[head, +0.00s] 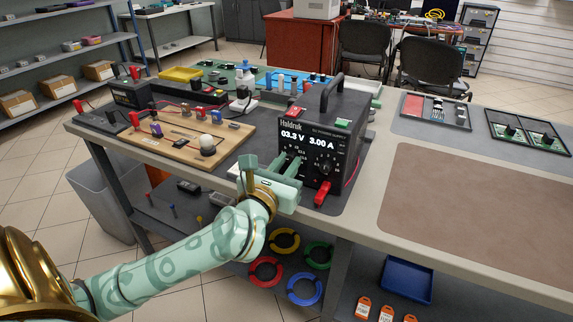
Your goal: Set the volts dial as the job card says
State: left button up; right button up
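The black bench power supply (340,130) stands on the workbench, its front display (308,138) reading 03.3 V and 3.00 A. A dark dial (326,167) shows on the right of its front panel. My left gripper (288,163) is at the left part of the panel, below the volts reading. Its green fingers reach to the panel and hide what is there, so the volts dial is not clearly visible. I cannot tell whether the fingers are closed on it. No readable job card shows. My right gripper is not in view.
A red plug (322,193) sticks out low on the supply's front. A wooden circuit board (185,135) lies to the left. A brown mat (480,215) lies clear on the right. Colored hose rings (304,288) are on the shelf below.

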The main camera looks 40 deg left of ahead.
pick_arm(q)
grip_shut()
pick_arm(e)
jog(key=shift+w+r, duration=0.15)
pick_arm(q)
jog(key=shift+r+m+p, duration=0.2)
jog(key=shift+m+p, duration=0.2)
jog(key=shift+p, duration=0.4)
jog(key=shift+s+r+m+p, duration=0.1)
jog(key=shift+r+m+p, duration=0.05)
jog(key=shift+m+p, duration=0.7)
jog(key=m+p, duration=0.8)
jog(key=p, duration=0.3)
jog(key=shift+m, duration=0.35)
jog(key=shift+f+m+h+p, duration=0.15)
jog(key=shift+f+m+p, duration=0.05)
jog(key=shift+m+p, duration=0.6)
jog(key=shift+f+m+h+p, duration=0.15)
jog(key=shift+f+m+p, duration=0.05)
jog(key=shift+m+p, duration=0.55)
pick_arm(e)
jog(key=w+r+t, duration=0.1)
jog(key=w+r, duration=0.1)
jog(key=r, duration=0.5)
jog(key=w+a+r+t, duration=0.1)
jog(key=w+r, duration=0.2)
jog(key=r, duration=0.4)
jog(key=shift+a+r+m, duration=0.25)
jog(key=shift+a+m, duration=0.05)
